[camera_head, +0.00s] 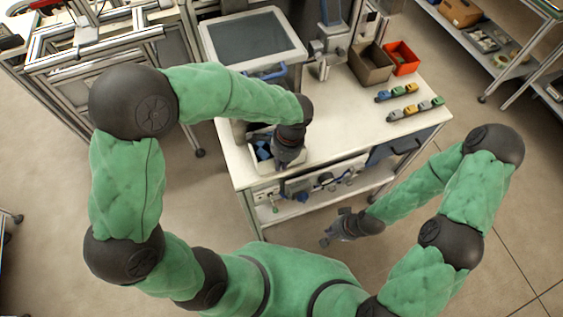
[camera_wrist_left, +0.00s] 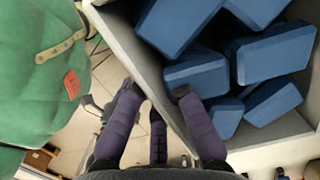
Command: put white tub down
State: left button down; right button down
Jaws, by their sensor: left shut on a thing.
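The white tub (camera_head: 291,164) is at the front left part of the white table, partly hidden by my left gripper. Blue blocks (camera_wrist_left: 275,55) lie in it. My left gripper (camera_head: 285,160) is over the tub and shut on its wall. In the left wrist view one finger is inside the white tub wall (camera_wrist_left: 130,50) and the others are outside. I cannot tell whether the tub's base touches the table. My right gripper (camera_head: 333,229) is empty and appears open, low in front of the table.
The white table (camera_head: 345,125) has clear room right of the tub. A screen (camera_head: 250,38) stands at its back left. A brown box (camera_head: 371,65), a red bin (camera_head: 402,58) and several small coloured items (camera_head: 410,108) are at the right. A lower shelf (camera_head: 345,190) holds parts.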

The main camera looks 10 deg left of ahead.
pick_arm(q)
jog(key=shift+f, duration=0.1)
jog(key=c, duration=1.4)
grip_release()
jog(key=shift+o, duration=0.2)
notch_tip(320, 180, up, 12)
jog(key=d+p, duration=0.1)
jog(key=p, duration=0.1)
jog(key=shift+w+d+p, duration=0.3)
jog(key=shift+w+p, duration=0.05)
jog(key=shift+w, duration=0.05)
